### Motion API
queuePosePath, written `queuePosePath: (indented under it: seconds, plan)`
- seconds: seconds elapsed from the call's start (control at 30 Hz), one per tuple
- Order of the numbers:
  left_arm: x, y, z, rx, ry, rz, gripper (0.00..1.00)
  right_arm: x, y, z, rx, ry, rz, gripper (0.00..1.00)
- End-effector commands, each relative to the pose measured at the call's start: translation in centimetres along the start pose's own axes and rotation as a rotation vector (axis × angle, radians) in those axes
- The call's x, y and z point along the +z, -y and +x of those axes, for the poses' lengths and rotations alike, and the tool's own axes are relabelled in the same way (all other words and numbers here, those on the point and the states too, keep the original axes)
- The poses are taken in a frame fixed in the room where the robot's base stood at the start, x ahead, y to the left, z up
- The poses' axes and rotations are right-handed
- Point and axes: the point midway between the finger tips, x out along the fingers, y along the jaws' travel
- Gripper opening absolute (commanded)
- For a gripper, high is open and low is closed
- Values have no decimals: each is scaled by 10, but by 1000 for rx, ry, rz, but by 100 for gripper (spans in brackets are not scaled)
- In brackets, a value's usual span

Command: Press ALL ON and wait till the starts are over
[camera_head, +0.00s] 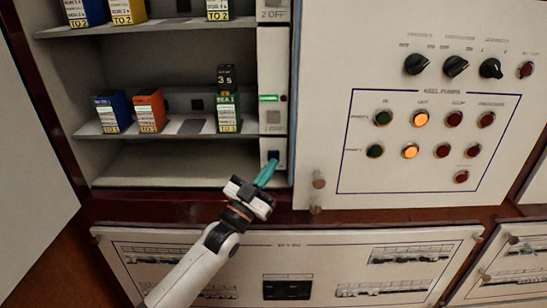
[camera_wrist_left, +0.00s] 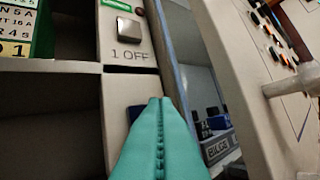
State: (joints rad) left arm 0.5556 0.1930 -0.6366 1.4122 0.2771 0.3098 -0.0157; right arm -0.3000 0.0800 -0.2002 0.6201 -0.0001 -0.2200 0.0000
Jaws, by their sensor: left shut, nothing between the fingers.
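My left gripper (camera_head: 268,172) is shut and empty, its teal fingers pointing up at the lower end of the narrow white strip right of the shelves. A dark blue button (camera_head: 273,155) sits at the fingertips. In the left wrist view the closed fingers (camera_wrist_left: 158,105) cover most of this blue button (camera_wrist_left: 134,113); its label is hidden, and I cannot tell whether they touch. Above it is a grey square button (camera_wrist_left: 129,28) marked 1 OFF. A green strip (camera_head: 268,98) shows above that. Blue (camera_head: 112,111), orange (camera_head: 150,110) and green (camera_head: 229,112) breakers stand on the middle shelf.
More breakers (camera_head: 128,11) stand on the top shelf; the bottom shelf (camera_head: 165,165) is empty. A white pump panel (camera_head: 345,190) at the right has knobs and two lit orange lamps (camera_head: 420,119). Another panel (camera_head: 225,262) lies below, behind my left arm.

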Motion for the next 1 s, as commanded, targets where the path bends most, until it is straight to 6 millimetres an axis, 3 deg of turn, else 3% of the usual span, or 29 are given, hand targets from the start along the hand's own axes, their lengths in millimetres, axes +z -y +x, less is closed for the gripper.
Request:
queuePosePath:
  seconds: [1.0]
  plan:
    - [-3, -2, 3, 0, 1, 2, 0, 0, 0, 5, 0, 0, 0, 36]
